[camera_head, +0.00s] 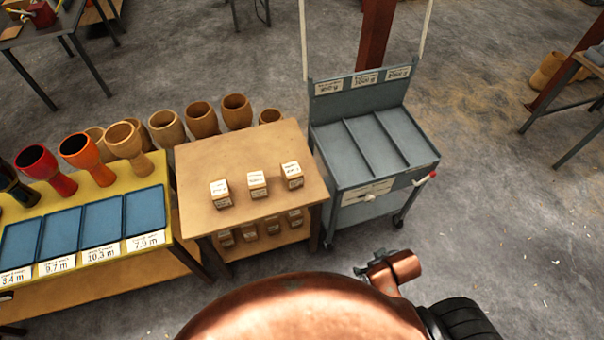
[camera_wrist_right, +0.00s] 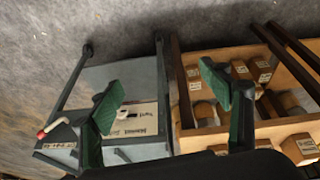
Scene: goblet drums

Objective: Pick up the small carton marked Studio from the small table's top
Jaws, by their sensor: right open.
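The small wooden table (camera_head: 240,152) stands at the middle of the head view. Three small tan cartons with white labels stand apart in a row on its top: a left one (camera_head: 220,195), a middle one (camera_head: 257,184) and a right one (camera_head: 292,175). Their print is too small to read, so I cannot tell which is marked Studio. In the right wrist view my right gripper (camera_wrist_right: 168,98) is open and empty, its green-padded fingers spread in front of the cart and table. Several cartons (camera_wrist_right: 302,148) show beyond it at the right. My left gripper is out of view.
More cartons (camera_head: 250,232) stand on the table's lower shelf. A grey cart (camera_head: 350,152) with a divided top stands close on the right. A yellow table (camera_head: 115,192) with blue trays and goblet drums is on the left. Open floor lies to the right.

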